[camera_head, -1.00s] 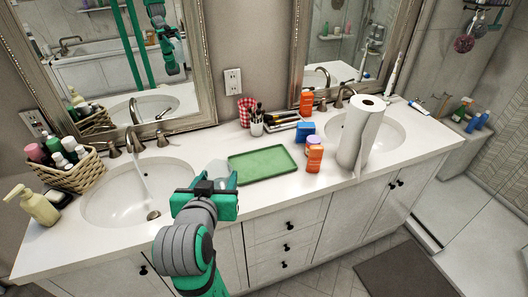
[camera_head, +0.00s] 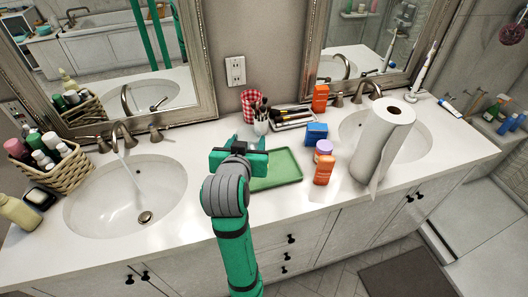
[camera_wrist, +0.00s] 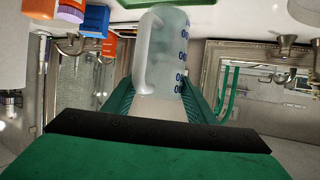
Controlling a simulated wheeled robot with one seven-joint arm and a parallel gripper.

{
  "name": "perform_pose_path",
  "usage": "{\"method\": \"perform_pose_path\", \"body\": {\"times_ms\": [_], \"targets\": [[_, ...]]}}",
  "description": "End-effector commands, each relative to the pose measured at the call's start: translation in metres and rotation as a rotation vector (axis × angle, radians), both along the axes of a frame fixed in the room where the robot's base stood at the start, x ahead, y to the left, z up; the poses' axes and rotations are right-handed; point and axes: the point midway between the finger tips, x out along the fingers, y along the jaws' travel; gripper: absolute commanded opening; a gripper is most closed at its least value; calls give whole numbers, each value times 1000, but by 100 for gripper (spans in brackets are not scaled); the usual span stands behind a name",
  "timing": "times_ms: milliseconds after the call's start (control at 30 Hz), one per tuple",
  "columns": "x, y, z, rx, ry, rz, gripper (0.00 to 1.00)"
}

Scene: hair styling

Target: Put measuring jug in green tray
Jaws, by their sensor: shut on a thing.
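The green tray (camera_head: 280,168) lies flat and empty in its visible part on the counter between the two sinks. My gripper (camera_head: 247,141) is at the tray's left end in the head view, and my arm hides that end. The measuring jug (camera_wrist: 165,50) is translucent with a handle and blue markings. It sits between my gripper's two green fingers (camera_wrist: 165,95) in the wrist view, and they are shut on it. In the head view the jug is mostly hidden behind my gripper. A green strip of the tray shows at the top edge of the wrist view (camera_wrist: 140,3).
Orange bottles (camera_head: 324,169), a blue box (camera_head: 316,133) and a paper towel roll (camera_head: 382,140) stand right of the tray. A brush cup (camera_head: 261,122) stands behind it. The left sink (camera_head: 125,195) has running water. A basket of bottles (camera_head: 52,168) is far left.

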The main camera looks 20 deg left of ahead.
Motion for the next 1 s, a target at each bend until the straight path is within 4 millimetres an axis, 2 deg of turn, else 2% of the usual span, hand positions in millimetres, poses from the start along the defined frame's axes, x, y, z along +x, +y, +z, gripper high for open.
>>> {"method": "perform_pose_path", "body": {"times_ms": [100,233,400,667,800,1000], "targets": [[25,-9,-12,0,2,-4,16],[42,-12,-36,-1,4,-1,16],[60,-21,-55,0,0,-8,16],[74,-25,-72,0,1,-9,16],[72,-23,-93,-1,2,-4,16],[72,-22,-101,0,-2,-3,16]]}}
